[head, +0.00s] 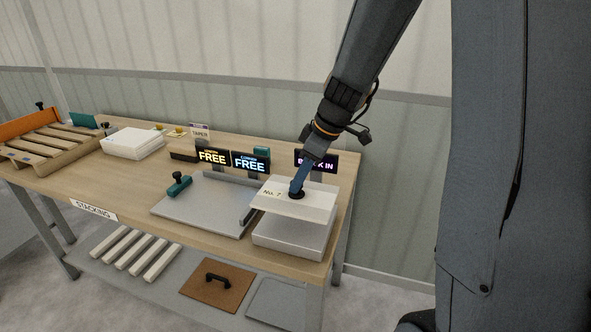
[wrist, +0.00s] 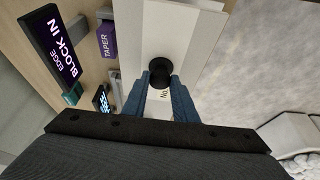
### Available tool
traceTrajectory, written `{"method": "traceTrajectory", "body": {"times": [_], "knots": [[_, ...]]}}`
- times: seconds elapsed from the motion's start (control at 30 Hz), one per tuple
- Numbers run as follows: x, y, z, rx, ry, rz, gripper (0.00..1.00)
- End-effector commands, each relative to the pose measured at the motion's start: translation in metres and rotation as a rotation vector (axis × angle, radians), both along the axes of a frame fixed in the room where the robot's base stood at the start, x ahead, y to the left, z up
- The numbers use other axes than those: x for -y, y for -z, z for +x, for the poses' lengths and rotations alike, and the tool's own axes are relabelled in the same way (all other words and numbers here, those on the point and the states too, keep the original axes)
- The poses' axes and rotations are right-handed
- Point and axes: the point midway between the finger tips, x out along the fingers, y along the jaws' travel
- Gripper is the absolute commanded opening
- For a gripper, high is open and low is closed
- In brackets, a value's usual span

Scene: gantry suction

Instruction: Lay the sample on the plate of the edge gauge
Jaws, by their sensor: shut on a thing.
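The sample is a white slab (head: 318,200) with a black round knob on top and a label that seems to read No. 7. My gripper (head: 297,190) is shut on this knob, pointing down from above. In the wrist view my blue fingers (wrist: 163,92) close around the knob on the white sample (wrist: 180,30). Below the slab is a pale box-like block (head: 290,238) at the table's right end; I cannot tell whether the two touch. Behind it a dark display (head: 328,163), partly hidden by my arm, reads EDGE BLOCK IN in the wrist view (wrist: 60,46).
Two displays (head: 249,162) behind read FREE. A white block (head: 133,143) and a slatted rack (head: 50,140) stand further left. Bars (head: 135,252) lie on the lower shelf.

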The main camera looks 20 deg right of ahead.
Motion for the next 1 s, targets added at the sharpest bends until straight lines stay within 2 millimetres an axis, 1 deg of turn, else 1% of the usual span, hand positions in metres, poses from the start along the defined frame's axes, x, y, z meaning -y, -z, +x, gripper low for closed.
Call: {"method": "traceTrajectory", "body": {"times": [0.5,0.67,1.0], "knots": [[0.002,0.002,-0.001,0.0,0.002,-0.002,0.0],[0.002,0.016,0.0,0.0,0.001,-0.001,0.0],[0.002,0.05,0.0,0.0,0.001,-0.001,0.0]]}}
